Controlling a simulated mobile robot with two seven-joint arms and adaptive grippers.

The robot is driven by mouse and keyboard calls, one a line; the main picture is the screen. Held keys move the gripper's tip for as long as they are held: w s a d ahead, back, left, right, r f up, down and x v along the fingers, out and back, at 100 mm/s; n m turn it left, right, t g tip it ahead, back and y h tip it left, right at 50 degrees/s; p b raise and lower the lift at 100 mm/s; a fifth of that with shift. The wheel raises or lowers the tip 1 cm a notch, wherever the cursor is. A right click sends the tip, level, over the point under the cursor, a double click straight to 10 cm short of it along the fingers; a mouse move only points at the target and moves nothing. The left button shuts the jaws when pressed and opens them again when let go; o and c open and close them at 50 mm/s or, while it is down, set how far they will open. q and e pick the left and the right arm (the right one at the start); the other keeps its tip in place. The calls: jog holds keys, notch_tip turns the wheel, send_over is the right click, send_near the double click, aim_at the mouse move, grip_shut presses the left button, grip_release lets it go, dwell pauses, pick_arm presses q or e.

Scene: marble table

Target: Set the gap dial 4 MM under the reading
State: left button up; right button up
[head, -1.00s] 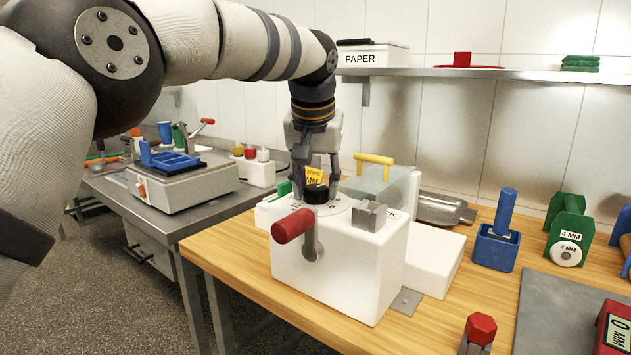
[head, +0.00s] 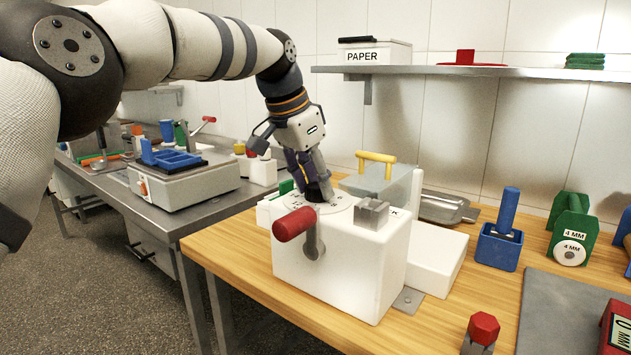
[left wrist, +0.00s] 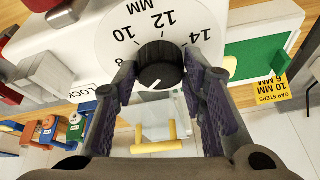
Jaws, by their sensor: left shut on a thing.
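The gap dial's black knob (left wrist: 160,66) sits on a round white face (left wrist: 120,35) marked 8, 10, 12 and 14 MM. The face is on top of a white machine (head: 335,265) with a red-handled crank (head: 294,224). My left gripper (head: 322,196) comes down tilted over the dial. In the left wrist view my left gripper (left wrist: 160,82) has a finger on each side of the knob, shut on it. I cannot tell which number the knob points at. A red meter (head: 614,330) is cut off at the right edge; its visible display shows "0 MM". My right gripper is not in view.
A clear cover with a yellow handle (head: 376,158) stands behind the dial.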

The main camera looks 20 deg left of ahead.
pick_arm(q)
jog(key=shift+f, duration=0.1)
dwell(0.4)
jog(key=o, duration=1.2)
jog(key=shift+c, duration=0.2)
jog(key=v, duration=1.2)
jog(key=shift+a, duration=0.15)
